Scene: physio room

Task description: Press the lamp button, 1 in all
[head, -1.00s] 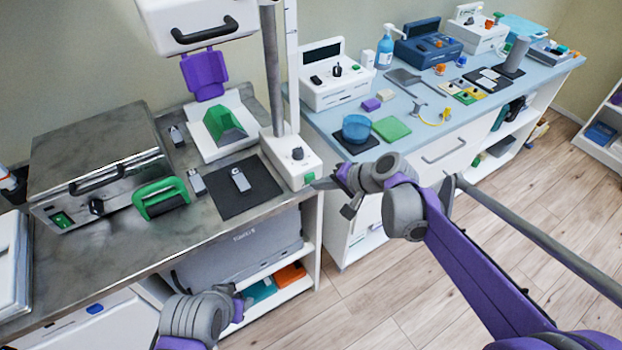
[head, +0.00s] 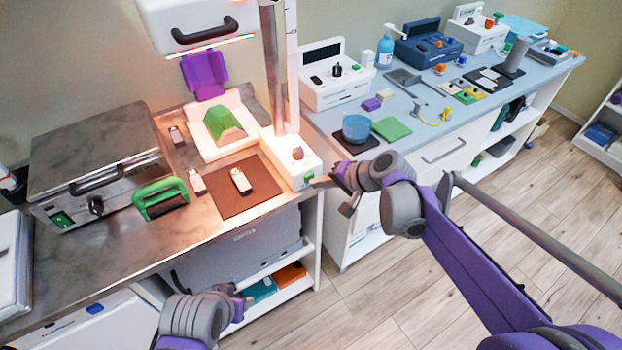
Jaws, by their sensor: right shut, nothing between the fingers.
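The lamp has a white head (head: 196,24) with a black handle, high on a column. Its underside glows and throws warm light on the bench below. The lamp base (head: 291,155) is a white box with a dark knob and a green button (head: 309,177) on its front. My right gripper (head: 322,181) is shut and empty, its tip at or just beside the green button; I cannot tell whether they touch. My left arm shows at the bottom, with its gripper (head: 240,302) partly hidden and low in front of the bench shelf.
On the lit bench are a dark mat (head: 238,197) with a small metal piece, a green-handled roller (head: 160,197), a steel box (head: 97,150) and a white tray with a green block (head: 224,124). A blue-topped counter (head: 437,125) with several devices stands right. The floor (head: 400,300) is clear.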

